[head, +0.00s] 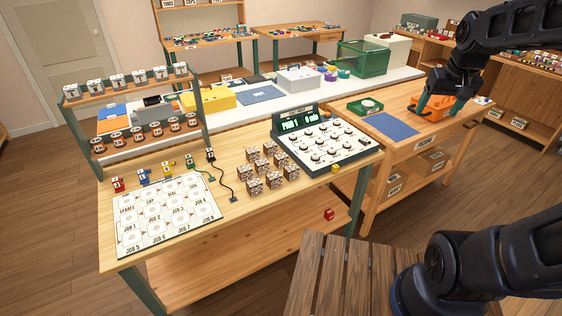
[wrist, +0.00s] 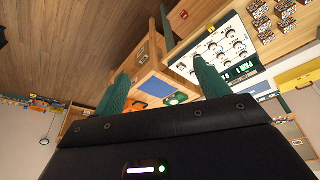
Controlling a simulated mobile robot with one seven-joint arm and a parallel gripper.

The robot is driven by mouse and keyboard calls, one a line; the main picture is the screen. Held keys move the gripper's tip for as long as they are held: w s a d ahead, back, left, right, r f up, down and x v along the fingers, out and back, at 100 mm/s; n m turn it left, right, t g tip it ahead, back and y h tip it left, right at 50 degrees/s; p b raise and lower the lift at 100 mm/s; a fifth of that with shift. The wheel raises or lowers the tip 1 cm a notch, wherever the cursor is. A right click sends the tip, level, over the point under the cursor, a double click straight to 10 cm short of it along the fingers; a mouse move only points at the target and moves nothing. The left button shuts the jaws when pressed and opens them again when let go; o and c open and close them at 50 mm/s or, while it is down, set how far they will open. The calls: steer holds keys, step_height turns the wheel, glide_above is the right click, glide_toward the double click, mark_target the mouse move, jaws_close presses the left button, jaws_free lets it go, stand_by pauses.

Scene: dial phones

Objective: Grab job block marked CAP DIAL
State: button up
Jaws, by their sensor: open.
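Several brown blocks with white marked faces (head: 265,165) stand in a loose group on the wooden workbench, between the label board and the dial console. Their markings are too small to read, so I cannot tell which says CAP DIAL. The blocks also show in the wrist view (wrist: 272,16) at the top right. My gripper (head: 437,102) is open, at the far right over the side table, well away from the blocks. In the wrist view its green fingers (wrist: 162,68) are spread with nothing held between them.
The label board (head: 168,213) lies left of the blocks. The dial console (head: 322,140) stands behind and right of them. A blue mat (head: 390,126) lies on the side table.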

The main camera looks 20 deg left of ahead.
steer(key=w+a+f+n+g, duration=0.1)
steer(key=w+a+f+n, duration=0.15)
steer(key=w+a, duration=0.65)
steer(key=n+g, duration=0.3)
steer(key=n, duration=0.2)
glide_above(281, 156)
steer(key=shift+h, duration=0.3)
steer(key=f, duration=2.6)
steer(key=shift+s+d+f, duration=0.1)
steer(key=shift+d+f, duration=0.15)
steer(key=shift+d, duration=0.15)
steer(key=shift+s+a+f, duration=0.1)
steer(key=shift+a+f, duration=0.15)
steer(key=shift+f, duration=0.25)
steer(key=shift+w+f, duration=0.2)
steer(key=shift+f, duration=4.95)
steer(key=c, duration=1.1)
steer(key=shift+r, duration=0.15)
